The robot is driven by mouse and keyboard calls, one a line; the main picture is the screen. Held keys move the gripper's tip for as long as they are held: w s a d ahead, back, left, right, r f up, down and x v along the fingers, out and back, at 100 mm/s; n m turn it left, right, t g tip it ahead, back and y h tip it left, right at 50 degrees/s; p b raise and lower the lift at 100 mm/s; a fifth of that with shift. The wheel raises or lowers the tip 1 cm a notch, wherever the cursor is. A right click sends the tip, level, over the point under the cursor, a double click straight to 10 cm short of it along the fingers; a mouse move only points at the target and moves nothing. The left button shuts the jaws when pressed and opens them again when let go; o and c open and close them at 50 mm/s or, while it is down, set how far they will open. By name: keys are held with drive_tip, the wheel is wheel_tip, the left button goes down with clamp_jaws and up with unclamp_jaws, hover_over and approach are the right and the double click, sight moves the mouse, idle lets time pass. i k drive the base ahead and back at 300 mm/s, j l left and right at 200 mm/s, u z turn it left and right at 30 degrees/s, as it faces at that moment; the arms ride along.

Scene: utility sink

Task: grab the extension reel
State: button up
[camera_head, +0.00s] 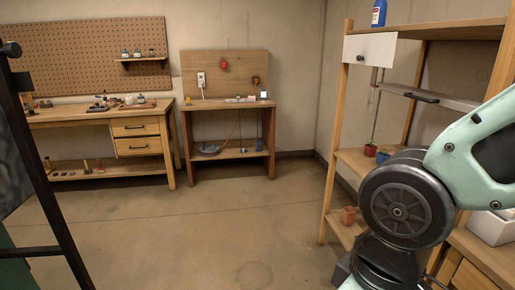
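I cannot make out an extension reel for certain. A small flat grey-blue object (209,149), possibly round, lies on the low shelf of the small wooden bench (228,108) at the back middle; it is too small to identify. A red item (223,65) hangs on that bench's back panel, and a smaller dark reddish one (256,81) hangs right of it. My arm fills the right foreground, far from the bench. My gripper is not in view.
A workbench with tools (130,116) stands at the back left. A wooden shelf unit (336,130) on the right holds a blue bottle (379,13) and small pots, including a terracotta one (348,215). A dark frame (45,170) stands at the left. The middle floor is clear.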

sight(211, 150)
drive_tip(key=i+j+u, duration=0.4)
drive_tip(key=i, duration=0.35)
drive_tip(key=i+u, duration=0.4)
drive_tip(key=i, duration=4.15)
drive_tip(key=i+z, duration=0.25)
drive_tip(key=i+j+z, duration=0.15)
drive_tip(key=i+z, duration=0.15)
drive_tip(key=i, duration=0.15)
